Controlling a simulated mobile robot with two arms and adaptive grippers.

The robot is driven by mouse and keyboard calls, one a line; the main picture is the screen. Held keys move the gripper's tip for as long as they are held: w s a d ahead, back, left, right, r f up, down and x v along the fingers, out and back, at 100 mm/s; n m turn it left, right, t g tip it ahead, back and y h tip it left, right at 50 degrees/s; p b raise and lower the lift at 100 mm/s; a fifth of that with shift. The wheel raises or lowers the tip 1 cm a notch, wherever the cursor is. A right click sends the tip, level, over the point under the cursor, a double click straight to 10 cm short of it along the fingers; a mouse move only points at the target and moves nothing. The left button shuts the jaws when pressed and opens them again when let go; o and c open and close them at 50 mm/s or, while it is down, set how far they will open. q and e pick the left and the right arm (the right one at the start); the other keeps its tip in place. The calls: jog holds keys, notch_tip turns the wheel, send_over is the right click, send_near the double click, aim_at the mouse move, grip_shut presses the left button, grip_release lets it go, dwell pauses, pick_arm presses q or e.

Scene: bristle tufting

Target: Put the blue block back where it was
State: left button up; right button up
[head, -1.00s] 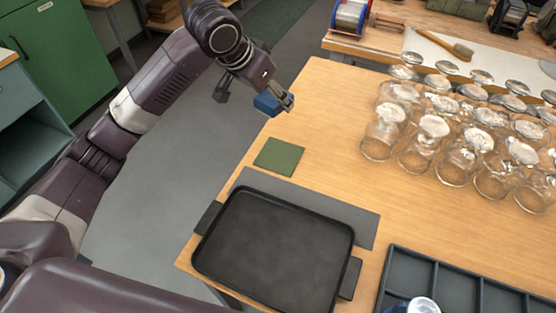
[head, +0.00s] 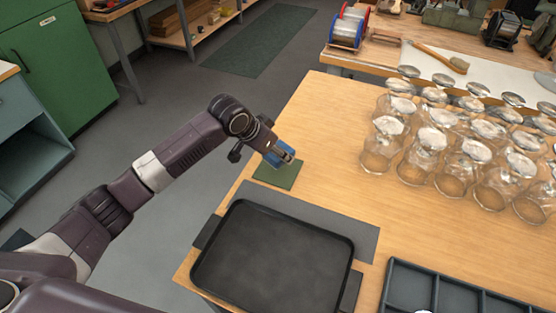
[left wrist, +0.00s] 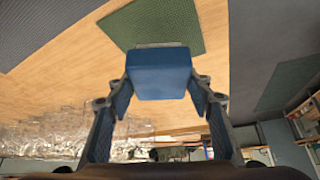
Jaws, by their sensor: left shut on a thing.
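The blue block (head: 279,158) is held between the fingers of my left gripper (head: 285,154), near the left edge of the wooden table. It is over or just at the far side of the green square mat (head: 279,175); the exact gap to the mat cannot be told from the head view. In the left wrist view the blue block (left wrist: 160,74) sits between the two fingers, and the green mat (left wrist: 155,20) shows beyond it, with bare wood around. My right gripper is not in view.
A black tray (head: 275,259) with side handles stands on a dark grey mat (head: 362,240) nearer me. Several upturned-looking clear glasses (head: 425,150) crowd the table's right side. A dark compartment tray (head: 400,290) lies at the bottom right. Wood between mat and glasses is clear.

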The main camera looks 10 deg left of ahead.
pick_arm(q)
notch_tip(320, 180, down, 4)
jog(key=shift+s+r, duration=0.1)
jog(key=shift+r, duration=0.05)
jog(key=shift+f, duration=0.3)
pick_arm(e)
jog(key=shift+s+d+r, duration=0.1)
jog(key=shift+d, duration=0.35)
pick_arm(q)
jog(key=o, duration=1)
jog(key=shift+f, duration=0.1)
jog(key=shift+r, duration=0.3)
jog(key=v, duration=1.1)
jog(key=shift+s+a+r, duration=0.15)
jog(key=shift+r, duration=0.15)
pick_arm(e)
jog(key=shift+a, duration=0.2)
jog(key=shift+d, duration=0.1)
